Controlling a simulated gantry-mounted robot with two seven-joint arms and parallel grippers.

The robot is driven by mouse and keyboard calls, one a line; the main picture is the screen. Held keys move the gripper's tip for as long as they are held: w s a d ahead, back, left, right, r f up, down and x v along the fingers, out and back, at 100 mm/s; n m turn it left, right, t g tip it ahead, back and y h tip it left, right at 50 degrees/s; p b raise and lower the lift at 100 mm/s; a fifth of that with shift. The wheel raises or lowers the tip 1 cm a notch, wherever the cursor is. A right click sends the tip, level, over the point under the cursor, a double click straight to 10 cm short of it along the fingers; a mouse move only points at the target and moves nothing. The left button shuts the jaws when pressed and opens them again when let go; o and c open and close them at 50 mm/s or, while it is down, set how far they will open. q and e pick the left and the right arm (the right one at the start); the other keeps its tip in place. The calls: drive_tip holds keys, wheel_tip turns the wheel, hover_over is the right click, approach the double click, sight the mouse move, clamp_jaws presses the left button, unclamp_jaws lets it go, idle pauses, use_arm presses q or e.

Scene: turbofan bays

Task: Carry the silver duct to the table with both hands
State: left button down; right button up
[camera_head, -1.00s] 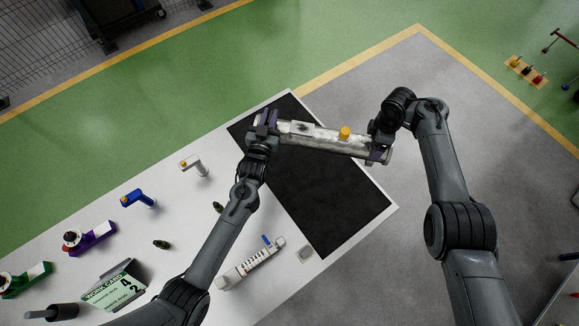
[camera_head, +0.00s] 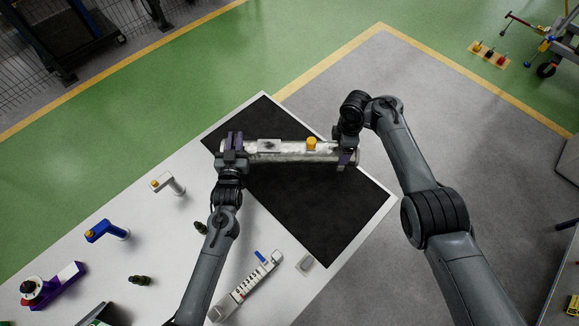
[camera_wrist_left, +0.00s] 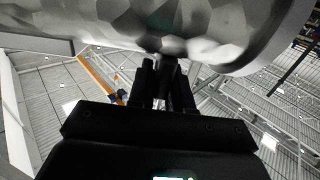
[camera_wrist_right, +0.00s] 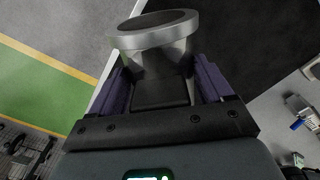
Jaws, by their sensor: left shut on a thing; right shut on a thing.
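The silver duct (camera_head: 285,151) is a shiny tube with a yellow cap on top. It lies nearly level across the picture, over the black mat (camera_head: 315,215) on the white table (camera_head: 185,215). My left gripper (camera_head: 233,148) is shut on its left end, and my right gripper (camera_head: 348,153) is shut on its right end. The duct's faceted side fills the top of the left wrist view (camera_wrist_left: 150,25). Its round open end shows between the fingers in the right wrist view (camera_wrist_right: 158,40). I cannot tell whether the duct touches the mat.
A white-and-orange tool (camera_head: 166,183), a blue tool (camera_head: 105,230), a purple holder (camera_head: 60,285) and a numbered white strip (camera_head: 243,290) stand on the left and front of the table. Small dark green items lie between them. The mat's lower part is bare.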

drive_tip(key=shift+f, duration=0.15)
